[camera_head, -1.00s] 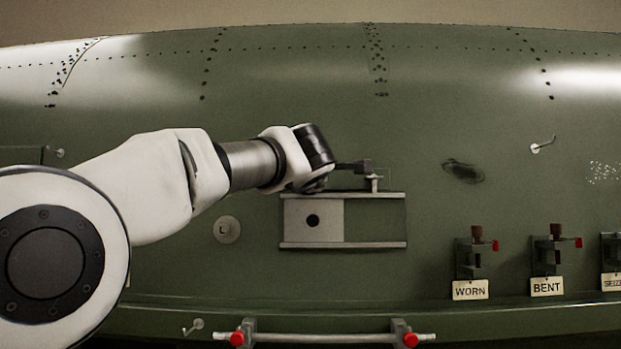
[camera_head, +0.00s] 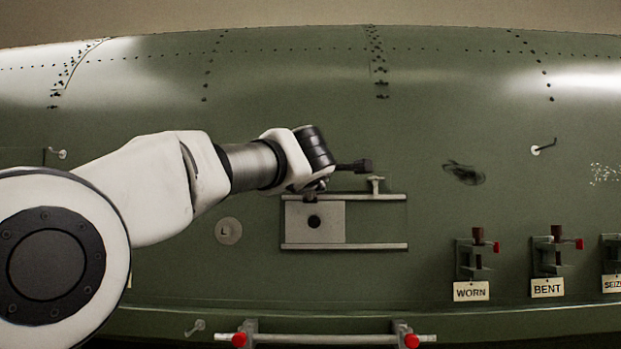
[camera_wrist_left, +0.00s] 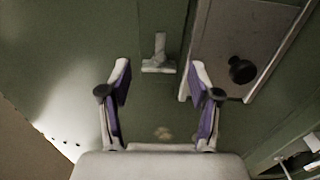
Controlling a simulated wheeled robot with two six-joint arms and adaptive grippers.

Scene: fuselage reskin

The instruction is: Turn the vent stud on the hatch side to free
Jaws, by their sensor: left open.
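A small pale T-shaped stud (camera_head: 376,183) stands out from the green skin just above the upper rail of the sliding plate, near the rail's right part. In the left wrist view the stud (camera_wrist_left: 159,62) shows its crossbar lying level, ahead of and between my finger lines. My left gripper (camera_wrist_left: 160,82) is open and empty, its two purple-lined fingers apart, with no contact visible. In the head view the dark left gripper end (camera_head: 362,166) is just up and left of the stud. My right gripper is not in view.
Clamps tagged WORN (camera_head: 471,291) and BENT (camera_head: 547,287) hang at lower right. A bar with red ends (camera_head: 325,338) runs along the bottom.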

